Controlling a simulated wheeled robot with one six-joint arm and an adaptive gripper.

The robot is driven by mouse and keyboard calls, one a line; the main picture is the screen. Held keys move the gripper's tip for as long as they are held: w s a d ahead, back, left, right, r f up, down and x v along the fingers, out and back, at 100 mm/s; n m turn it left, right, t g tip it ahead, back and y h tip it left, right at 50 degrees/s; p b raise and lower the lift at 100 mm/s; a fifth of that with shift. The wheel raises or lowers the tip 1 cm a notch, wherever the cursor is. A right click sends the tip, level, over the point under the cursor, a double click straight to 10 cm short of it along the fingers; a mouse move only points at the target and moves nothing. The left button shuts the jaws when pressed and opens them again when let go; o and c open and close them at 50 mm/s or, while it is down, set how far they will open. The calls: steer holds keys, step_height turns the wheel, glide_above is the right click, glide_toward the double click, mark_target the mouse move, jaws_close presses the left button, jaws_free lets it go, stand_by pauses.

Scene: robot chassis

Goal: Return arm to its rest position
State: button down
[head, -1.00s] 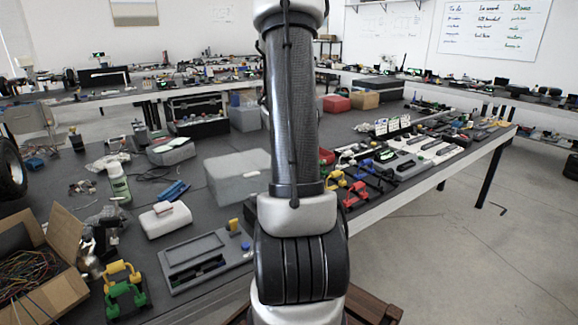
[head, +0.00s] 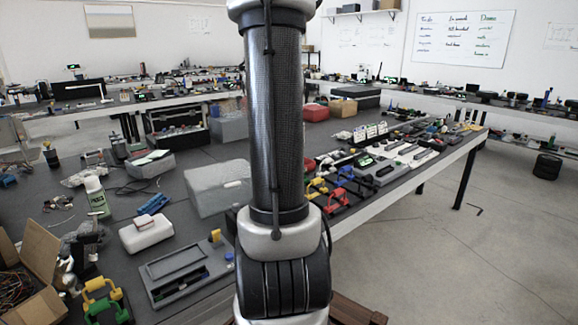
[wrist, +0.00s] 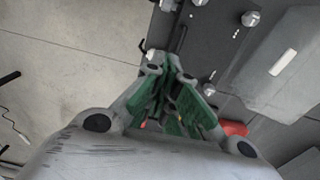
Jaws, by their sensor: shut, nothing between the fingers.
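My arm rises upright through the middle of the head view, a dark carbon tube between grey joints. Its upper end leaves the top of that view, so my gripper shows only in the wrist view. There my gripper (wrist: 168,85) has its green-padded fingers drawn together at the tips, with nothing held between them. It is above the edge of the dark workbench (wrist: 200,50), with pale floor to the left. How far it is above the bench I cannot tell.
The long workbench (head: 120,240) carries a grey box (head: 217,187), a grey tray (head: 188,270), a white case (head: 146,232) and an open cardboard box (head: 40,255). Red and yellow clamps (head: 335,195) lie just right of my arm. Open floor (head: 480,250) is at the right.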

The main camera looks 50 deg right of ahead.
steer(key=shift+s+r, duration=0.15)
steer(key=shift+r, duration=0.65)
steer(key=s+a+r+n+t, duration=0.1)
steer(key=a+r+n+t, duration=0.1)
steer(key=a+n, duration=0.8)
steer(key=s+a+r+n+t, duration=0.1)
steer(key=a+r+n, duration=0.4)
steer(key=a+n, duration=0.5)
steer(key=a+t, duration=0.1)
steer(key=a, duration=0.3)
steer(key=shift+a+r+n+t, duration=0.2)
steer(key=shift+a+n+t, duration=0.05)
steer(key=shift+n+t, duration=0.05)
